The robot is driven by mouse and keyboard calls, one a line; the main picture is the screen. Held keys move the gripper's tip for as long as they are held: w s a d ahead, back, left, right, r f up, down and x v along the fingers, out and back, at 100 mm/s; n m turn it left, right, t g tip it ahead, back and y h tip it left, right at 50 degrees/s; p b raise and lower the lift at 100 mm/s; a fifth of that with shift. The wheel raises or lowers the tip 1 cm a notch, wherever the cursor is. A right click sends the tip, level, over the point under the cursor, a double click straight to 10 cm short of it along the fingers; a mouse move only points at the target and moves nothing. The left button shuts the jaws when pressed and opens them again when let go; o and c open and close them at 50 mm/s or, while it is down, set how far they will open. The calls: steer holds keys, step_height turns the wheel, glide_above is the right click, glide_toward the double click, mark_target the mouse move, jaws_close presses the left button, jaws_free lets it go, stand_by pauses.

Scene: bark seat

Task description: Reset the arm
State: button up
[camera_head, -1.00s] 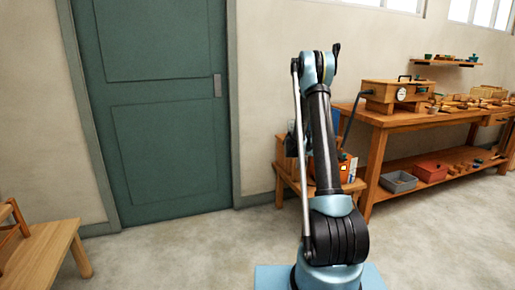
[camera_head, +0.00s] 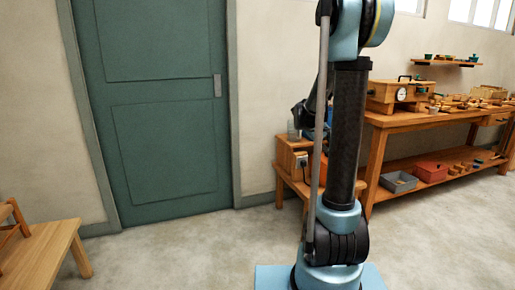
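My arm (camera_head: 347,130) stands upright in the middle right of the head view, its blue elbow cut off by the top edge. Behind its upper link, a dark part that looks like my gripper (camera_head: 303,114) hangs to the left, in front of or over the small wooden stand. My arm partly hides it, and its fingers are too small and dark to read. I cannot tell whether it touches anything there.
The small wooden stand (camera_head: 290,158) with a box and a jar is behind my arm. A workbench (camera_head: 375,160) with tools and bins is at right. A wooden bench (camera_head: 40,250) is at lower left. A green door (camera_head: 160,120) is behind; the floor before it is clear.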

steer(key=s+a+f+m+y, duration=0.1)
steer(key=s+a, duration=0.3)
steer(key=s, duration=0.8)
steer(key=s+a+f+m+y, duration=0.1)
steer(key=s+a+f+y, duration=0.3)
steer(key=s, duration=0.8)
steer(key=s+a+f+m+g+y, duration=0.1)
steer(key=s+a, duration=0.5)
steer(key=s, duration=0.6)
step_height(320, 180, down, 2)
steer(key=shift+f+m+y, duration=0.2)
steer(key=shift+m+y, duration=0.1)
steer(key=shift+y, duration=0.6)
steer(key=shift+a, duration=0.1)
